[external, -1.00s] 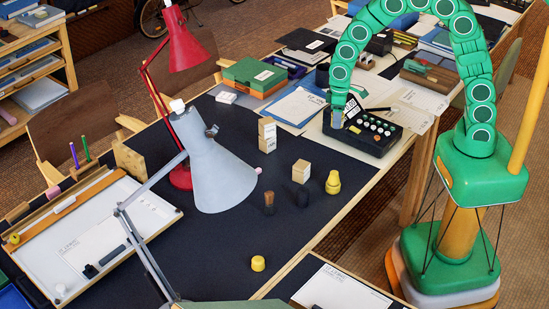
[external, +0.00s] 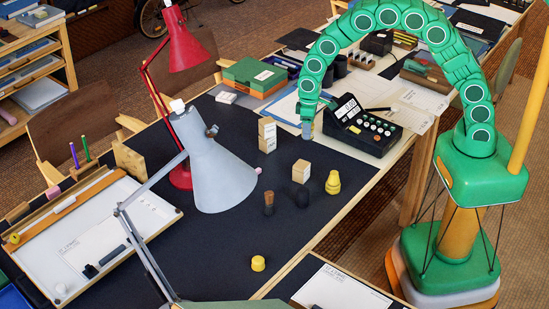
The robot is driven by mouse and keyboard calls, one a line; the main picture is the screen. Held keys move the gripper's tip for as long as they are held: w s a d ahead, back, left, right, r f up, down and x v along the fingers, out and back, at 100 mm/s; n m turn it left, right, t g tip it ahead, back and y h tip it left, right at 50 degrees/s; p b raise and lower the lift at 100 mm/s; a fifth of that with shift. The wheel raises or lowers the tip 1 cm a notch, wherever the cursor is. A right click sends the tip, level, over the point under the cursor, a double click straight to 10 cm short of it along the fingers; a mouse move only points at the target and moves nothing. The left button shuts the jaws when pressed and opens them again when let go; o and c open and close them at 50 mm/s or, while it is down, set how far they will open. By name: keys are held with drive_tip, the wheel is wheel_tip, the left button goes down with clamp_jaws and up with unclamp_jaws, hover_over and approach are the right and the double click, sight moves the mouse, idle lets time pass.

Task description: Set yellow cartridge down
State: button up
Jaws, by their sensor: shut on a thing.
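My gripper (external: 307,131) is at the end of the green arm, low over the dark desk mat (external: 225,250), just left of the black keypad machine (external: 362,126). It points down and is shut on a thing. The held thing is mostly hidden and too small to make out; I take it to be the yellow cartridge. Whether it touches the desk is unclear. A yellow bulbous piece (external: 333,183) stands on the mat nearer the camera, and a short yellow round piece (external: 258,263) sits near the front; both are apart from my gripper.
Wooden blocks (external: 301,171) (external: 267,135) and small dark pieces (external: 302,197) stand on the mat. A grey lamp (external: 212,170) and a red lamp (external: 190,45) rise at the left. A green box (external: 255,75) lies behind. Bare mat spreads across the front middle.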

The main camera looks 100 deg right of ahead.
drive_tip(key=shift+w+d+f, duration=0.25)
drive_tip(key=shift+w+f, duration=0.5)
drive_tip(key=shift+f, duration=0.25)
drive_tip(key=shift+w+d+f, duration=0.2)
drive_tip(key=shift+w+f, duration=0.55)
drive_tip(key=shift+f, duration=1.7)
drive_tip(key=shift+f, duration=0.15)
drive_tip(key=o, duration=1)
